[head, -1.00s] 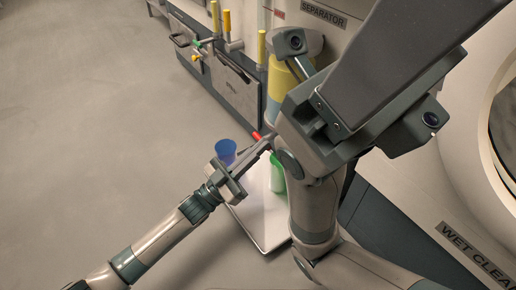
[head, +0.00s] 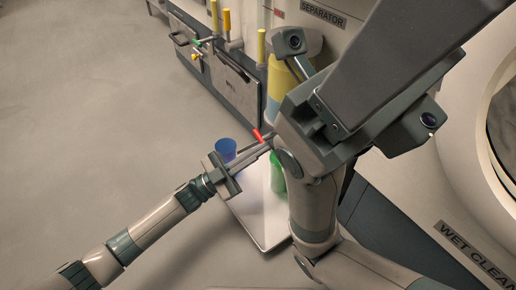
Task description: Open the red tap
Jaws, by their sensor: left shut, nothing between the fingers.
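The red tap's handle (head: 257,136) shows as a short red bar near the middle of the head view, left of my large arm link. The rest of that tap is hidden behind my own body. My left gripper (head: 267,147) reaches up and right from the lower left. Its fingers are shut with nothing between them, and the tips lie just below the red handle. I cannot tell whether they touch it. My right gripper is not in view.
A blue cup (head: 226,149) and a partly hidden green cup (head: 277,178) stand by a white tray (head: 262,222) below the gripper. Yellow-handled (head: 227,19) and green-handled (head: 196,42) fittings are on the machine behind. Open floor lies left.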

